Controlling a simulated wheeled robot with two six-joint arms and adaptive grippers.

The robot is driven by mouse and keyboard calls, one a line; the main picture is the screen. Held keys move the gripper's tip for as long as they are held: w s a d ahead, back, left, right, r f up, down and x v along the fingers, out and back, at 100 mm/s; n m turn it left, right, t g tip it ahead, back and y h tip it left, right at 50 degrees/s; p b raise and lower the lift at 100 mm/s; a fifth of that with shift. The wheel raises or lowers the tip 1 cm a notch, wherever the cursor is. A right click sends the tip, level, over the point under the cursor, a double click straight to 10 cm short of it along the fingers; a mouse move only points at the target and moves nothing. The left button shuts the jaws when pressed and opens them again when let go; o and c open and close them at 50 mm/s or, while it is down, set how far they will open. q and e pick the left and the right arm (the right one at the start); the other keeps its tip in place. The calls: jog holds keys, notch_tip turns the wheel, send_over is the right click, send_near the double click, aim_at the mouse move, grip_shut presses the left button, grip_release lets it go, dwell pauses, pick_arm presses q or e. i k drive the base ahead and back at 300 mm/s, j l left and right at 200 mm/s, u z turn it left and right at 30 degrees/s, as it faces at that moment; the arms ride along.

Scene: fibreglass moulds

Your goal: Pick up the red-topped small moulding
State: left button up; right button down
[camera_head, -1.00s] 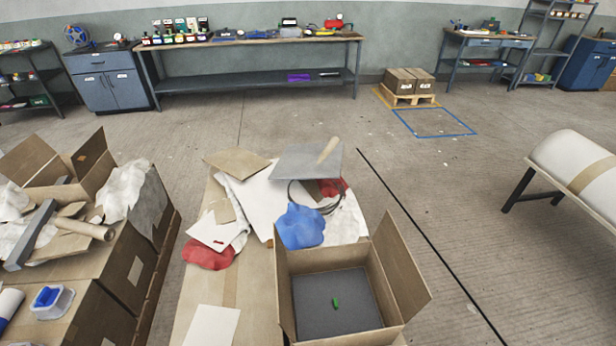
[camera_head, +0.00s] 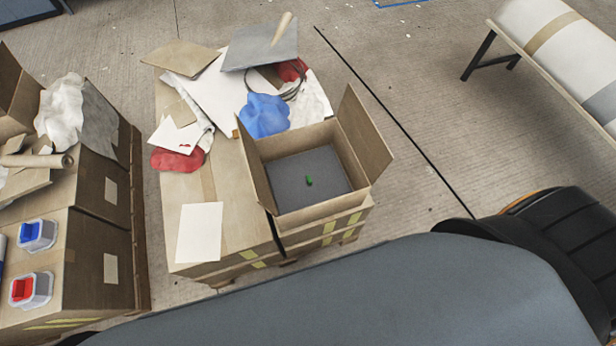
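The red-topped small moulding (camera_head: 24,290) is a small pale, translucent piece with a red top. It sits at the lower left of the head view, on top of the left cardboard stack (camera_head: 88,262). A similar blue-topped moulding (camera_head: 38,233) sits just behind it. A large grey and black link of my own arm crosses the bottom and right of the view. Neither gripper shows, so I cannot tell where they are relative to the moulding.
An open box (camera_head: 283,208) with a grey bottom and a small green piece (camera_head: 309,181) stands in the middle. Blue cloth (camera_head: 264,115), red cloth (camera_head: 176,159) and flat sheets lie behind. A padded bench (camera_head: 536,37) stands at upper right. Floor is clear between.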

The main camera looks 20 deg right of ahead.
aim_at(28, 291)
jog(key=u, duration=0.4)
jog(key=k+u, duration=0.1)
jog(key=u, duration=0.75)
jog(key=k+j+u, duration=0.1)
jog(key=u, duration=0.3)
jog(key=j+u, duration=0.1)
jog(key=u, duration=0.3)
jog(key=i+j+z, duration=0.1)
jog(key=i+j, duration=0.15)
jog(key=i+j+z, duration=0.15)
jog(key=i+j, duration=0.15)
jog(key=i+j+z, duration=0.1)
jog(key=i+j, duration=0.15)
jog(key=i+j+z, duration=0.15)
jog(key=j, duration=0.3)
jog(key=i+j+z, duration=0.1)
jog(key=i+j, duration=0.2)
jog(key=i+j+z, duration=0.1)
jog(key=j, duration=0.35)
jog(key=i+j+z, duration=0.15)
jog(key=j, duration=0.25)
jog(key=i, duration=0.1)
